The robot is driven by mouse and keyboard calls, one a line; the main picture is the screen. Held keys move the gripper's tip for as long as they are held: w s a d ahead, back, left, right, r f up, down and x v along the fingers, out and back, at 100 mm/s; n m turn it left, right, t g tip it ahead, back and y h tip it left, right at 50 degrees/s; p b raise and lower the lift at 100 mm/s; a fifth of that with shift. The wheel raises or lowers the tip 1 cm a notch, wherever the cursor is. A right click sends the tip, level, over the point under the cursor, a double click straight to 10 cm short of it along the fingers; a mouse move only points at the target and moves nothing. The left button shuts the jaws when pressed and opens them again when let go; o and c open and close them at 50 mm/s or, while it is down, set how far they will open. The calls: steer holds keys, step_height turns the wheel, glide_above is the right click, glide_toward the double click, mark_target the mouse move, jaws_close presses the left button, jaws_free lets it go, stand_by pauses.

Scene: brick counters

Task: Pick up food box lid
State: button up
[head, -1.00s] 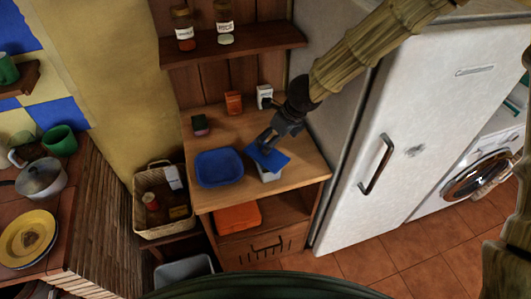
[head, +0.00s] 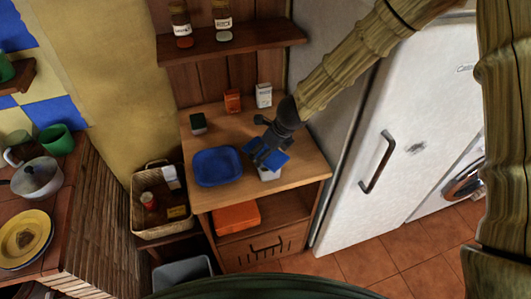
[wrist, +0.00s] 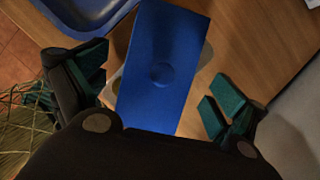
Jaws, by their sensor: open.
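The food box lid (head: 279,158) is a flat blue rectangle lying on top of a whitish food box (head: 269,174) on the wooden counter. In the wrist view the lid (wrist: 165,65) fills the middle, with a small round bump on it, and the pale rim of the box (wrist: 205,58) shows beside it. My gripper (head: 264,158) is over the lid in the head view and hides part of it. In the wrist view my gripper (wrist: 160,92) is open, one finger on each side of the lid, with gaps between fingers and lid. I cannot tell its exact height above the lid.
A blue tray (head: 218,180) stands left of the box. Small cartons, orange (head: 232,101) and white (head: 264,95), stand at the back of the counter beside a dark green box (head: 198,123). A white fridge (head: 400,130) rises close on the right.

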steer(key=c, duration=1)
steer(key=shift+r, duration=0.15)
